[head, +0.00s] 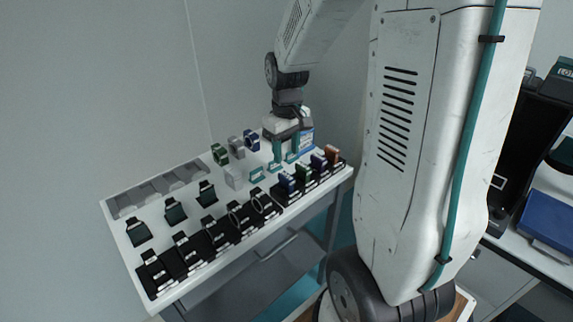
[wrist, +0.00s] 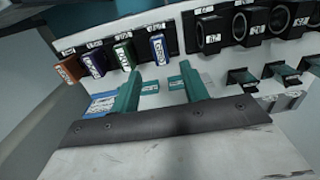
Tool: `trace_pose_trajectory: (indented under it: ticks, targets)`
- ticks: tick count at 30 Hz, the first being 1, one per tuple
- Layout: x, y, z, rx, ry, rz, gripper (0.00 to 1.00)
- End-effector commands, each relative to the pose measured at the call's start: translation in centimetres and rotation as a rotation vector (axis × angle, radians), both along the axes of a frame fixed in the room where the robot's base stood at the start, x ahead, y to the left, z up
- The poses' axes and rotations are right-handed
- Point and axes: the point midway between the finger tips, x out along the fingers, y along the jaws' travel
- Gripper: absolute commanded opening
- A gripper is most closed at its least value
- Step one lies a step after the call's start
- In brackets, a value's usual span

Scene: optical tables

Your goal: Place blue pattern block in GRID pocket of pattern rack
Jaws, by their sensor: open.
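A blue block (wrist: 158,48) with a white label stands at one end of a short row in the black rack (head: 283,197); it also shows in the head view (head: 287,182). A green block (wrist: 123,57), a purple-blue block (wrist: 94,63) and an orange block (wrist: 67,71) stand beside it in the same row. The label lettering is too small to read surely. My gripper (head: 286,158) points down over the table behind this row. Its teal fingers (wrist: 160,72) are apart and empty, and the blue block shows beyond the gap between them, not touching.
Black ring mounts (head: 240,212) line the front of the white table (head: 155,221), with dark green holders (head: 175,210) behind. Green, grey and blue rings (head: 236,147) stand at the back beside a grey tray (head: 158,187). A blue-white box (head: 307,139) stands near my gripper.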

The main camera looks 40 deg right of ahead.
Motion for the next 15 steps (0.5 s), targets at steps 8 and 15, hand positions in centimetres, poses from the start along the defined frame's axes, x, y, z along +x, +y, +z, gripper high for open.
trace_pose_trajectory:
  ticks: [8,15]
  targets:
    - [0.1,0.0,4.0,-0.001,-0.002,0.000,0.45]
    - [-2.4,3.3,7.3,-0.008,-0.023,0.001,0.45]
